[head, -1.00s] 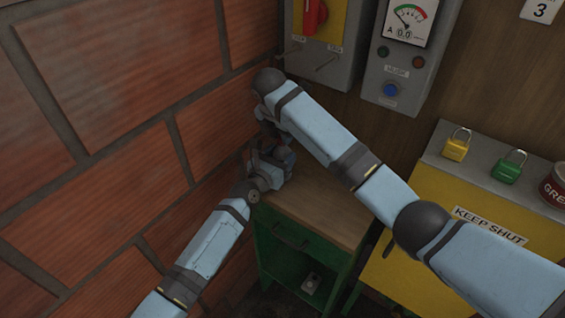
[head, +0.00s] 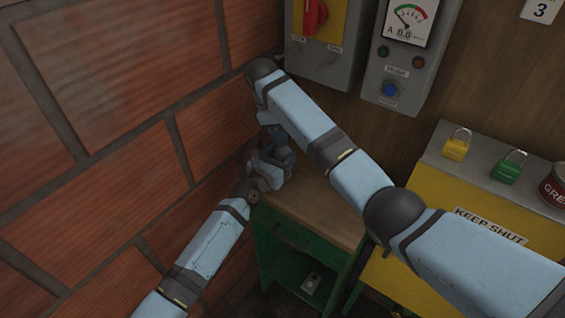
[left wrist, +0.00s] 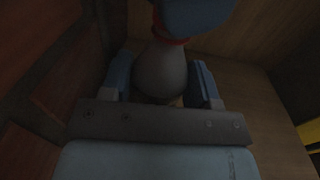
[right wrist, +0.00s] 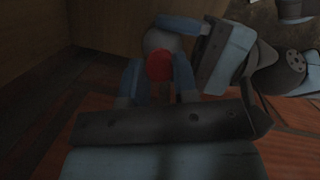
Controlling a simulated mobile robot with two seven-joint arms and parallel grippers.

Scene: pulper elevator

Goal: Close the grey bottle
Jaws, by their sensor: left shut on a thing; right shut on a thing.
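The grey bottle (left wrist: 160,72) is between the fingers of my left gripper (left wrist: 161,85), which is shut on it. A red cap (left wrist: 172,41) shows at the bottle's top in the left wrist view, partly hidden by my right gripper's blue finger. In the right wrist view the red cap (right wrist: 160,65) is between the fingers of my right gripper (right wrist: 158,75), which is shut on it. The grey bottle (right wrist: 160,40) shows behind the cap. I cannot tell how tightly the cap sits. In the head view both grippers meet above the cabinet and my arms hide the bottle.
A green cabinet with a wooden top (head: 325,208) stands below my grippers. A brick wall (head: 120,130) is close on the left. Control boxes (head: 405,60) hang at the back. A yellow cabinet (head: 440,230) with padlocks and a red tin (head: 555,185) stands on the right.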

